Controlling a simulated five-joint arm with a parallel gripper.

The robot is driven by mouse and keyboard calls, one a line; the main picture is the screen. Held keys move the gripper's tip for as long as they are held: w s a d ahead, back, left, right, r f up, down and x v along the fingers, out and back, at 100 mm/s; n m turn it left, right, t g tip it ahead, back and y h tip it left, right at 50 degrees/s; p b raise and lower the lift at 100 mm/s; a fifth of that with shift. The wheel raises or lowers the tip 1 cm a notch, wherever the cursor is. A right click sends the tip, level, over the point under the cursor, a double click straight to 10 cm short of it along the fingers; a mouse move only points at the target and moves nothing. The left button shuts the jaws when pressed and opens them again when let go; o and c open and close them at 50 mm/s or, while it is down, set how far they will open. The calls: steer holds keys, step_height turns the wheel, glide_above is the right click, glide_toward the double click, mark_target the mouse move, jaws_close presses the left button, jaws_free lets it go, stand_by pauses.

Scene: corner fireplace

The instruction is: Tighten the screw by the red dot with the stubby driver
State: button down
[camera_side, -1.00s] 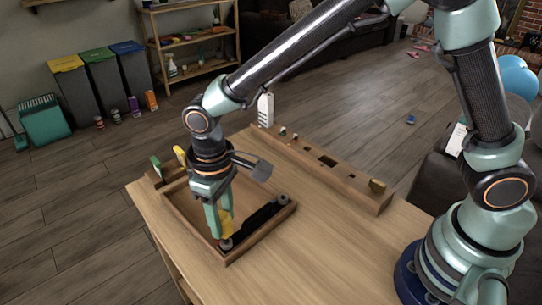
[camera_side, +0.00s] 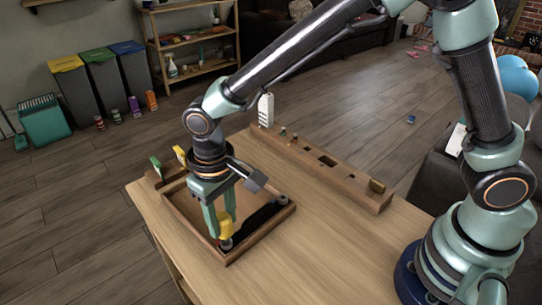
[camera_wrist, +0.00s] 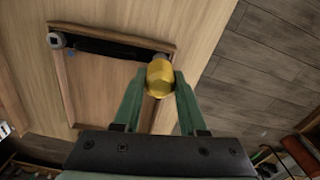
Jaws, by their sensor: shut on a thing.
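My gripper (camera_side: 227,222) is shut on the yellow stubby driver (camera_side: 225,229), which it holds upright, tip down, over the near end of a black bar (camera_side: 262,216). In the wrist view the driver (camera_wrist: 160,78) sits between both green fingertips and covers most of the bar's end below it. The bar lies along one side inside a shallow wooden tray (camera_side: 265,237). A grey round screw head (camera_wrist: 56,40) shows at the bar's other end.
A wooden rail (camera_side: 350,181) with slots and small pegs runs along the table's far right side. A small rack with green (camera_side: 155,163) and yellow (camera_side: 180,154) handled tools stands behind the tray. The table (camera_side: 300,255) is clear in front.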

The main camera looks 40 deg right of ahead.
stand_by(0.4)
steer(key=shift+m, duration=1.7)
steer(key=shift+m, duration=1.6)
steer(key=shift+m, duration=1.6)
